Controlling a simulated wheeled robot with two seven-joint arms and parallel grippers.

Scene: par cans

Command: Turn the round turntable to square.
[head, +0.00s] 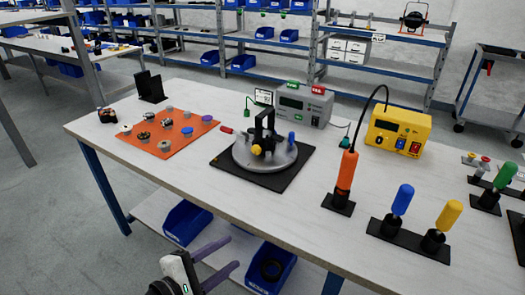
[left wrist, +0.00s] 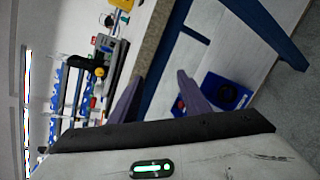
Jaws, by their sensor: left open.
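The round grey turntable (head: 245,158) sits on a black square base plate (head: 288,178) in the middle of the table. A black upright bracket (head: 266,128) and a yellow knob (head: 256,149) are on it, with a red handle (head: 227,130) at its left side and a blue one (head: 291,138) at its right. The turntable setup shows sideways and partly hidden in the left wrist view, with its yellow knob (left wrist: 99,71). My left gripper (head: 222,262) is open and empty, in front of the table's near edge, well apart from the turntable. My right gripper is not in view.
An orange mat (head: 168,150) with several small parts lies left of the turntable. An orange-handled tool (head: 346,172) stands to its right, with blue (head: 402,199) and yellow (head: 448,214) handles beyond. A grey device (head: 303,103) and yellow device (head: 397,134) stand behind. Blue bins (head: 187,222) sit below.

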